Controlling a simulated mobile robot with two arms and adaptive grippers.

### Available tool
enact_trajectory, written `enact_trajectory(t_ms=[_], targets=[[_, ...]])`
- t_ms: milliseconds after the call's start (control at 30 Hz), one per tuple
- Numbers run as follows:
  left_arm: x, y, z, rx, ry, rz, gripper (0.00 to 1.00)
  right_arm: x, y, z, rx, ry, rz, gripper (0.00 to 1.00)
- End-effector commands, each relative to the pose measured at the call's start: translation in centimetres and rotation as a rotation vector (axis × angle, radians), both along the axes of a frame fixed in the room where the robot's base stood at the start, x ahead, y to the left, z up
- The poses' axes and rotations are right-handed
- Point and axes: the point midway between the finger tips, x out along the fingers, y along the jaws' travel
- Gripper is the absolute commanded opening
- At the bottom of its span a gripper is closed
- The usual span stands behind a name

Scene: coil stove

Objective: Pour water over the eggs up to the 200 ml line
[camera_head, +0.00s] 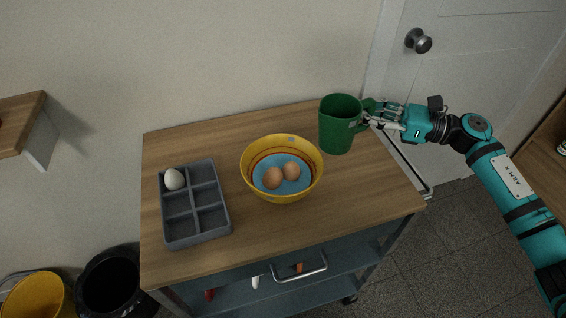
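A yellow bowl (252,181) with coloured rings inside stands in the middle of the wooden cart top. Two brown eggs (273,178) lie in the bowl over its blue bottom. I cannot make out a 200 ml line or whether the bowl holds water. A green mug (337,130) is to the right of and behind the bowl, roughly upright. My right gripper (371,113) is at the mug's handle side and appears shut on the handle. What the mug holds is hidden. My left gripper is out of view.
A grey divided tray (196,241) with one white egg (174,179) stands on the left of the cart top (300,228). A wall shelf (22,112) juts out at left. A door (440,70) is behind my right arm. Bins (110,285) stand at lower left.

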Motion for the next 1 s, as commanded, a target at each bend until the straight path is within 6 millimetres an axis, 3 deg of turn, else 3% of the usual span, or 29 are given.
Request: enact_trajectory(t_ms=[133, 500, 1000], targets=[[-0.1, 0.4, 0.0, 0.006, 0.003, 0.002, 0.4, 0.0, 0.0, 0.0, 0.0, -0.001, -0.001, 0.0], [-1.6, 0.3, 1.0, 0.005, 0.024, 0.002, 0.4, 0.0, -0.1, 3.9, -0.001, -0.003, -0.001, 0.0], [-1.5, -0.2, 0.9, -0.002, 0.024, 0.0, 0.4, 0.0, 0.0, 4.0, 0.0, -0.001, -0.001, 0.0]])
